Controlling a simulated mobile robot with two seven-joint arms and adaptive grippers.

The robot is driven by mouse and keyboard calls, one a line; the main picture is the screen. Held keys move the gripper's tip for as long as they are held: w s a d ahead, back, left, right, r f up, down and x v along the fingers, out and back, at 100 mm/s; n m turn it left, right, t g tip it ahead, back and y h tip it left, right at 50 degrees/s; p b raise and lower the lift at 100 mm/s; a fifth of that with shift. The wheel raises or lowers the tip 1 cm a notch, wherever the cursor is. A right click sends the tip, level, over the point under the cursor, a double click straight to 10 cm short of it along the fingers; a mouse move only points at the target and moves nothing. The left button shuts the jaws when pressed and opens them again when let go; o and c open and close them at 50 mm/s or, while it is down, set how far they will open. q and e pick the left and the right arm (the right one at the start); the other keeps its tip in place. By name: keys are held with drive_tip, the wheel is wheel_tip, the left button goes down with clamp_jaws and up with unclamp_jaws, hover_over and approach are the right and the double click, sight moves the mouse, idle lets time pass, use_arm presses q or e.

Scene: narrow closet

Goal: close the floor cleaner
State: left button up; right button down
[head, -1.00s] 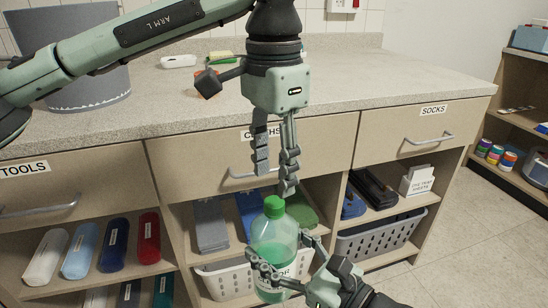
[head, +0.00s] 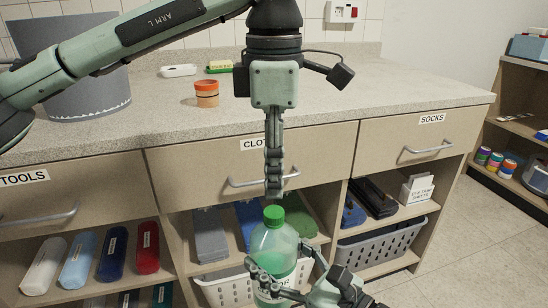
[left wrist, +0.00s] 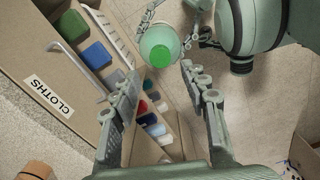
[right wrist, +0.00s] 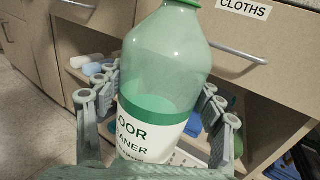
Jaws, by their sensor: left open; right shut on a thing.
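The floor cleaner (head: 274,244) is a clear bottle with green liquid, a white label and a green cap (head: 273,215) on its neck. It stands upright in my right gripper (head: 283,284), which is shut around its lower body. The label shows close up in the right wrist view (right wrist: 150,122). My left gripper (head: 274,190) points straight down just above the cap, fingers apart and empty. In the left wrist view, the cap (left wrist: 160,56) lies beyond and between the open fingertips (left wrist: 158,75). Whether the cap is screwed tight cannot be told.
The CLOTHS drawer (head: 325,150) is shut behind the left gripper. The floor at right is clear.

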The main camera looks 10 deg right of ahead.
sight(274, 211)
use_arm(q)
drive_tip(key=n, duration=0.5)
drive_tip(key=shift+r, duration=0.2)
drive_tip(key=n, duration=0.5)
drive_tip(key=shift+r, duration=0.15)
drive_tip(key=n, duration=0.5)
drive_tip(key=shift+r, duration=0.15)
drive_tip(key=n, duration=0.6)
drive_tip(key=shift+r, duration=0.15)
drive_tip(key=shift+f, duration=4.05)
